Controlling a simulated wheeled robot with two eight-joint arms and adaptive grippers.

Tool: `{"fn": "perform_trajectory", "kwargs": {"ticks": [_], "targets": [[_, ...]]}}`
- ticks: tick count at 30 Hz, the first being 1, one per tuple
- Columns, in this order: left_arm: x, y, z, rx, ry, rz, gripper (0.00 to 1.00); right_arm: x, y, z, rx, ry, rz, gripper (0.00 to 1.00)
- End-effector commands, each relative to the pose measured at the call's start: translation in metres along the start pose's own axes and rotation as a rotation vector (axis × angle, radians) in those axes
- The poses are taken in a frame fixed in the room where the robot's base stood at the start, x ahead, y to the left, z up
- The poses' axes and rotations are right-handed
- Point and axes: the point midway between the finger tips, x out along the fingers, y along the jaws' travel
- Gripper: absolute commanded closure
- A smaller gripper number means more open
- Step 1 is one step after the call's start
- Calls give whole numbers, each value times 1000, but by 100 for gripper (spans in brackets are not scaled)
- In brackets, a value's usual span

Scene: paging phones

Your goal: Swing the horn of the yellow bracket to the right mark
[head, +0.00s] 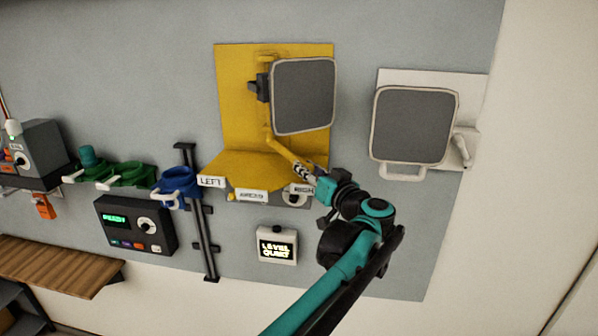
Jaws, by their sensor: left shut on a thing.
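The yellow bracket (238,100) is fixed on the grey wall panel, with a shelf sticking out below. Its horn (304,97), a square with a dark grey face and pale rim, sits to the right of its pivot. A yellow lever (285,152) slants down to the right from below the horn. Under the shelf are the left mark (211,181), the middle mark (252,196) and the right mark (300,189). My left gripper (314,179) is shut on the lever's lower end, close above the right mark and partly covering it. My right gripper is out of view.
A second, white-bracketed horn (413,125) hangs to the right. A small display box (277,245) is below the marks. To the left are a blue holder (176,186), green holders (122,175), a black keypad unit (136,223) and a wooden shelf (55,265).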

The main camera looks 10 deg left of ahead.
Motion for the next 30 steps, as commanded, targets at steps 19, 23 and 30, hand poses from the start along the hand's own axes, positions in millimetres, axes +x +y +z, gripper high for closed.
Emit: {"fn": "perform_trajectory", "kwargs": {"ticks": [19, 23, 30], "targets": [[1, 2, -1, 0, -4, -14, 51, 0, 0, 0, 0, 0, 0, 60], [1, 2, -1, 0, -4, -14, 51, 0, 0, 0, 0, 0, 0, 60], [-12, 4, -1, 0, -3, -11, 51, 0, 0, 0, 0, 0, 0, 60]]}}
